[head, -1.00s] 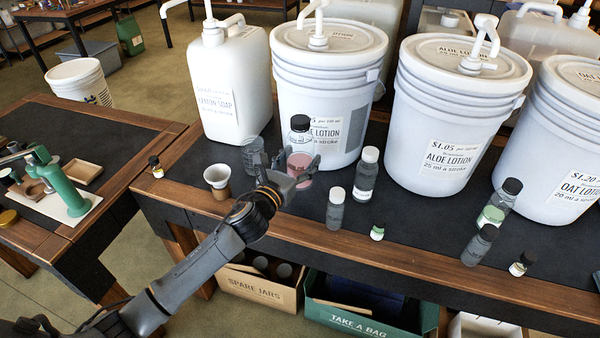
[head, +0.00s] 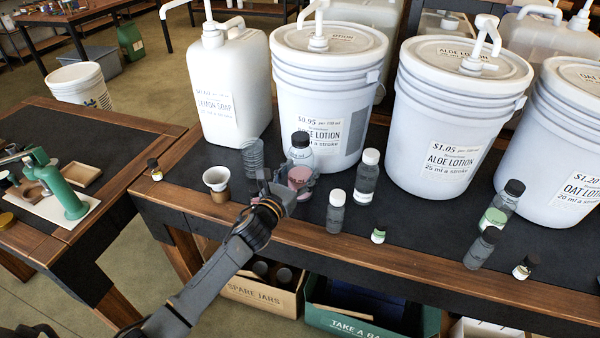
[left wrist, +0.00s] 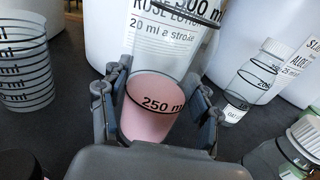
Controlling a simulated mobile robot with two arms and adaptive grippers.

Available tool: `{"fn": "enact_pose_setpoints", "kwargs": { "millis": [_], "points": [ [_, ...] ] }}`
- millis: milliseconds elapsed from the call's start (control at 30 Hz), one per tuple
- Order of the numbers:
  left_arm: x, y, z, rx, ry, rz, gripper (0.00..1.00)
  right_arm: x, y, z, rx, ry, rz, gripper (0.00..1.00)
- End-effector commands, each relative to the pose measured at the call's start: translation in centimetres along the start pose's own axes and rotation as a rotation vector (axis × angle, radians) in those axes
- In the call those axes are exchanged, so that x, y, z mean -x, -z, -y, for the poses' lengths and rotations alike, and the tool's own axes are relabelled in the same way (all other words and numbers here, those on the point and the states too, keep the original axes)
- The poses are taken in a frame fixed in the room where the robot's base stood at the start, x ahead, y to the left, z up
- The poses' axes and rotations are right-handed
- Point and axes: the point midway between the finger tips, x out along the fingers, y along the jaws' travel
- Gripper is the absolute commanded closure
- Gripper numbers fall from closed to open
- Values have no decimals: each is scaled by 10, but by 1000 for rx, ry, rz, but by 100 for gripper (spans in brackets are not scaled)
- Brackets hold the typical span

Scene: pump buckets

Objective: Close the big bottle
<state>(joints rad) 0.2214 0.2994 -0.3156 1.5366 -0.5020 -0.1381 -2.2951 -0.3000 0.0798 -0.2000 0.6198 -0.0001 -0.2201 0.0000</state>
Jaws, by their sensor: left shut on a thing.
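A big clear bottle (head: 299,177) with pink liquid near its 250 ml mark stands at the middle of the counter. A black cap (head: 301,139) shows on its top in the head view; how tightly it sits I cannot tell. My left gripper (head: 289,184) is shut on the bottle's lower part. In the left wrist view the gripper (left wrist: 157,92) has a finger on each side of the pink-filled bottle (left wrist: 150,112), whose top is out of frame. Whether its base touches the counter is hidden. My right gripper is not in view.
A clear marked container (head: 253,158) and a white funnel-like cup (head: 216,180) stand left of the bottle. White-capped bottles (head: 367,178) (head: 335,212) stand close on the right. Lotion buckets (head: 327,85) and a soap jug (head: 229,88) line the back.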

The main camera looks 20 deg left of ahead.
Motion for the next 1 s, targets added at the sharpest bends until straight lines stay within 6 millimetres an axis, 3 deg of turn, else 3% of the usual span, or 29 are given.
{"fn": "enact_pose_setpoints", "kwargs": {
  "millis": [233,267,367,767,1000],
  "points": [
    [0,3,0,1,1,2,100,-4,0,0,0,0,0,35],
    [0,3,0,1,0,0,33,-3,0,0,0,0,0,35],
    [0,3,0,1,0,-1,15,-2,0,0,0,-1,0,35],
    [0,-3,0,0,0,0,15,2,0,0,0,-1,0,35],
    [42,2,0,-1,1,-4,15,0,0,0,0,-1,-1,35]
  ]
}}
